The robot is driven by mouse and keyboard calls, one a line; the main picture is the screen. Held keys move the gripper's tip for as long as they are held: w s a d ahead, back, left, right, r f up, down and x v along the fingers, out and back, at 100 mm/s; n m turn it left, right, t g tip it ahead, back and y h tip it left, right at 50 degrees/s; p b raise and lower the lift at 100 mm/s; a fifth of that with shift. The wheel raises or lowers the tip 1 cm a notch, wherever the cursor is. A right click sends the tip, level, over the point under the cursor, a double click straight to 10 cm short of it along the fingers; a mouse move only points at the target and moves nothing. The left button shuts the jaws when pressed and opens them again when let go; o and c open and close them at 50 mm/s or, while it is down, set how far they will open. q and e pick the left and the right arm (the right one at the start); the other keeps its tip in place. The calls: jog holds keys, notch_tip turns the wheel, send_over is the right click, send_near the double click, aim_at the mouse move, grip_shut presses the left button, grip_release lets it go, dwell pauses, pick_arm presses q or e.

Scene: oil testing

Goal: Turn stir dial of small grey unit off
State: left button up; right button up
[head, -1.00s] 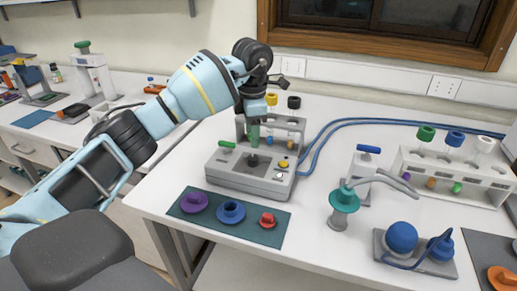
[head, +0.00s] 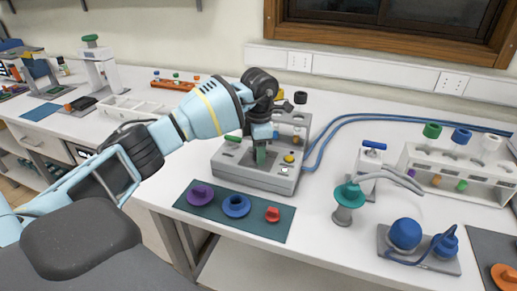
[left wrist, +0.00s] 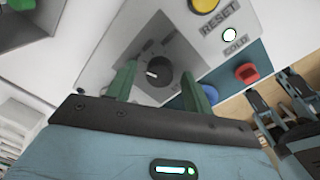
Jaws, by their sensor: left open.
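The small grey unit (head: 285,183) stands on the white bench, right of centre in the head view. My left gripper (head: 262,158) is down over its top panel and hides the dial there. In the left wrist view a round dark dial (left wrist: 158,76) with a short white mark sits on the unit's panel. The green fingers of my left gripper (left wrist: 159,69) are open, one on each side of this dial. I cannot tell whether they touch it. The dial's lettering is mostly covered. My right gripper is not clearly in view.
A yellow button (left wrist: 204,4) and a lit lamp (left wrist: 229,35) are near the dial. A dark teal mat (head: 262,232) with purple, blue and red pieces lies in front of the unit. Blue tubes (head: 330,138) run behind it. A teal-topped stand (head: 349,197) is to the right.

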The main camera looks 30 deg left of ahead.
pick_arm(q)
jog(key=shift+c, duration=0.3)
jog(key=c, duration=0.9)
pick_arm(e)
jog(key=shift+a, duration=0.15)
